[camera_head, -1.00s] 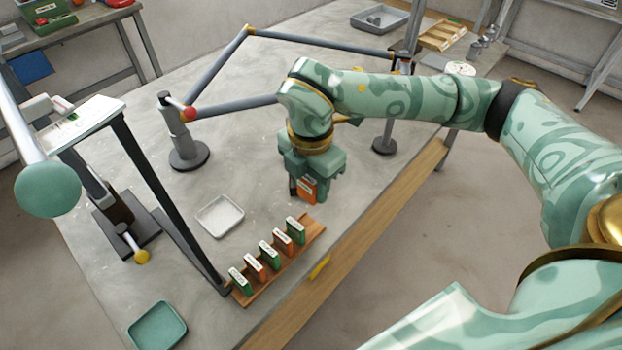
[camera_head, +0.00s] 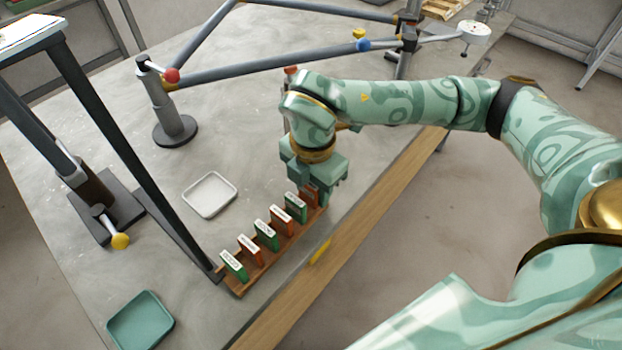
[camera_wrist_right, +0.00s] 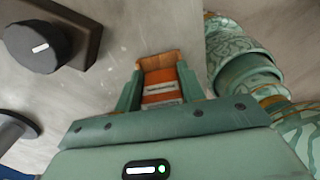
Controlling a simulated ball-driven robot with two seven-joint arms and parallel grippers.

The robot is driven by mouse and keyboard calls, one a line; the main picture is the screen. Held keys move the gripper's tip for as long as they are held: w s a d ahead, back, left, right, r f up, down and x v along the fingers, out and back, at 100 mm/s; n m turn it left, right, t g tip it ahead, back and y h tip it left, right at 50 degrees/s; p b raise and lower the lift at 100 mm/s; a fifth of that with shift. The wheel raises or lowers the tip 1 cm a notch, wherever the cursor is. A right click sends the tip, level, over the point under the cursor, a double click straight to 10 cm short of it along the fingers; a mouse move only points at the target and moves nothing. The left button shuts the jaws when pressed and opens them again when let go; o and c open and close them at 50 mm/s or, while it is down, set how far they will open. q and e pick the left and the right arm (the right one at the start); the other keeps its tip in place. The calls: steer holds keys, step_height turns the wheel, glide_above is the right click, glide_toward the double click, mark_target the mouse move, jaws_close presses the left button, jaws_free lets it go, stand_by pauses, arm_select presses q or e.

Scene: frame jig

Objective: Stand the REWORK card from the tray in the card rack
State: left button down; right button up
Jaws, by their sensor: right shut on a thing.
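My right gripper (camera_head: 316,184) is shut on an orange card (camera_head: 309,194) at the far right end of the wooden card rack (camera_head: 262,272). In the right wrist view the orange card (camera_wrist_right: 160,84) sits between the fingers, with a white label too small to read. The rack's end (camera_wrist_right: 160,62) shows right beside it. I cannot tell whether the card rests in the rack. Other green and orange cards stand upright in the rack, such as a green one (camera_head: 234,266) at the near end. A white tray (camera_head: 209,195) is empty. My left gripper is not in view.
A teal tray (camera_head: 140,322) lies empty at the near left. A dark frame leg (camera_head: 130,150) comes down near the rack's left end. The wooden table edge (camera_head: 300,275) runs close by.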

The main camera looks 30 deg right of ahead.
stand_by(0.4)
steer(key=o, duration=1)
steer(key=shift+o, duration=0.2)
